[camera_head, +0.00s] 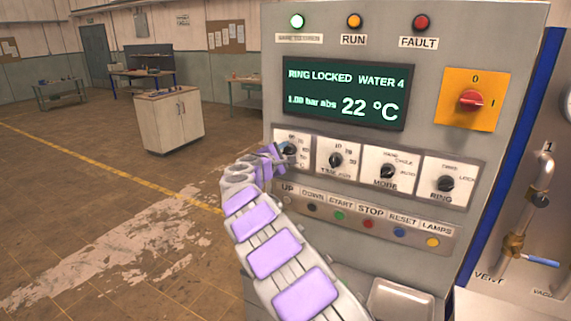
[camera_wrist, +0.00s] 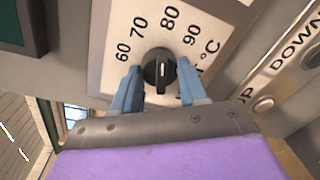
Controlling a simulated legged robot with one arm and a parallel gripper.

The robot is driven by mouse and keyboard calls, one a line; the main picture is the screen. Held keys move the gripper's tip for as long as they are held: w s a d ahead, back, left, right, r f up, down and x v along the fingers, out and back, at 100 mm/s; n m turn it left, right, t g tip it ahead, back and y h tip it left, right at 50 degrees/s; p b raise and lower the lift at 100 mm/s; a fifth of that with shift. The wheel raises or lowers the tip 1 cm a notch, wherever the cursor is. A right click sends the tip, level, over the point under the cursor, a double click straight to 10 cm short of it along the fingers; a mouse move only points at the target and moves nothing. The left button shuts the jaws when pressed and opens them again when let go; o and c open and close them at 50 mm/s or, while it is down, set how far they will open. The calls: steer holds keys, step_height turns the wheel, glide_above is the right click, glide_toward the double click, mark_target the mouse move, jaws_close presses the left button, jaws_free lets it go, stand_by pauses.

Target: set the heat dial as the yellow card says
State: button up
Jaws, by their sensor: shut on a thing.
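The heat dial (camera_wrist: 158,73) is a black round knob on a white plate marked 60, 70, 80, 90 and °C in the wrist view. Its white mark points up, roughly toward 80; the exact setting is hard to tell. My gripper (camera_wrist: 160,80) has its blue fingers on both sides of the knob, shut on it. In the head view my gripper (camera_head: 278,153) is at the leftmost dial of the row and partly covers the heat dial (camera_head: 290,150) and its plate. No yellow card with writing shows in either view.
The screen (camera_head: 345,92) reads RING LOCKED, WATER 4, 1.00 bar abs, 22 °C. Three more dials, TIME (camera_head: 336,160), MODE (camera_head: 385,171) and RING (camera_head: 445,183), sit to the right. Buttons (camera_head: 368,223) run below. A red switch (camera_head: 472,100) is at upper right.

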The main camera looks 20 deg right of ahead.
steer(key=shift+s+d+f+m+b, duration=0.1)
steer(key=shift+f+m+b, duration=0.15)
steer(key=shift+m+b, duration=0.4)
steer(key=o, duration=1)
steer(key=shift+s+r, duration=0.15)
steer(key=shift+c, duration=0.2)
steer(key=shift+o, duration=0.5)
